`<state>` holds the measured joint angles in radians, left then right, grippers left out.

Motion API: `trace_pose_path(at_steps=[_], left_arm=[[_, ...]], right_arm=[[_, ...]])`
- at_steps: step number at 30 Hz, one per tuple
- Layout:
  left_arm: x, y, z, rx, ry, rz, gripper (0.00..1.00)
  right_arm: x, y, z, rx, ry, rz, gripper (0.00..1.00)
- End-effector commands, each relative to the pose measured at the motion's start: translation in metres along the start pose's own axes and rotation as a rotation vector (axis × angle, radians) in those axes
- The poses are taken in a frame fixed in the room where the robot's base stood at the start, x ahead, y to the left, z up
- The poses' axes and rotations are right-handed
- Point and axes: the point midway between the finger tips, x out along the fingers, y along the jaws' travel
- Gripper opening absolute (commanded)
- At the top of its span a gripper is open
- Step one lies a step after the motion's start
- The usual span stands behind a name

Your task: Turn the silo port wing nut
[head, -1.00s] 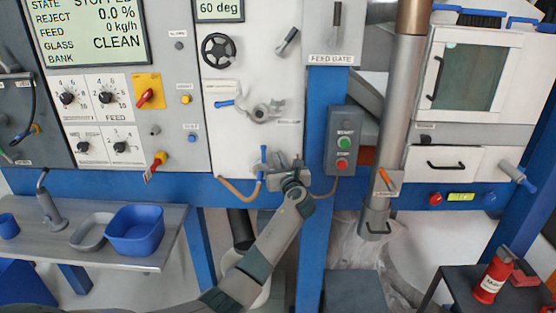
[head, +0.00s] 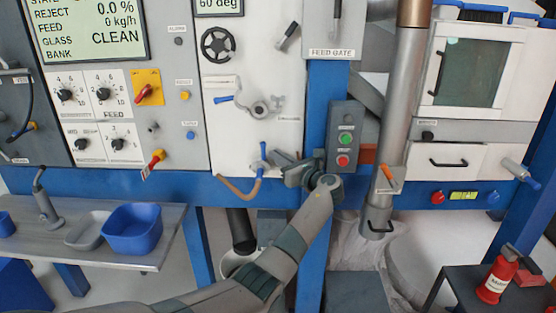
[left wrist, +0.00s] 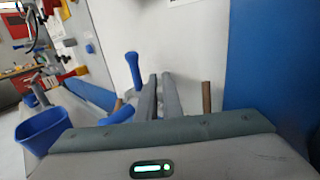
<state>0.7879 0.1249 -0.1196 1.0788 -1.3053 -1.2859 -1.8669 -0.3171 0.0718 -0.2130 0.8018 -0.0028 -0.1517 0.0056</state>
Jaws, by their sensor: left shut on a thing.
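In the left wrist view the two grey fingers (left wrist: 160,84) lie close together, with only a narrow gap, pointing at the white panel. The blue handle (left wrist: 133,72) stands just left of them. My right gripper is not in view.
A start-stop box (head: 345,138) on the blue post is close to the right of my gripper. A round port with a blue lever (head: 258,108) sits above. A blue tub (head: 133,230) stands on the left bench.

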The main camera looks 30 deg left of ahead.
Motion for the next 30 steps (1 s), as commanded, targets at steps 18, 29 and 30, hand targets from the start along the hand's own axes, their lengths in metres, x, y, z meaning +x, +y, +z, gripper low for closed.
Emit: trace_pose_path(at_steps=[18, 29, 30], left_arm=[[0.0, 0.0002, -0.0002, 0.001, 0.0, -0.002, 0.25], [0.0008, 0.0008, 0.0003, 0.001, 0.001, -0.031, 0.25], [0.0009, 0.0008, 0.0007, 0.001, 0.001, -0.042, 0.25]], right_arm=[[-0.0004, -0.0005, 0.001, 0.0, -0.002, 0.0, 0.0], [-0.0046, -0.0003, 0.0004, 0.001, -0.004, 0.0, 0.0], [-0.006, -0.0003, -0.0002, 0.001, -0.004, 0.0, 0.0]])
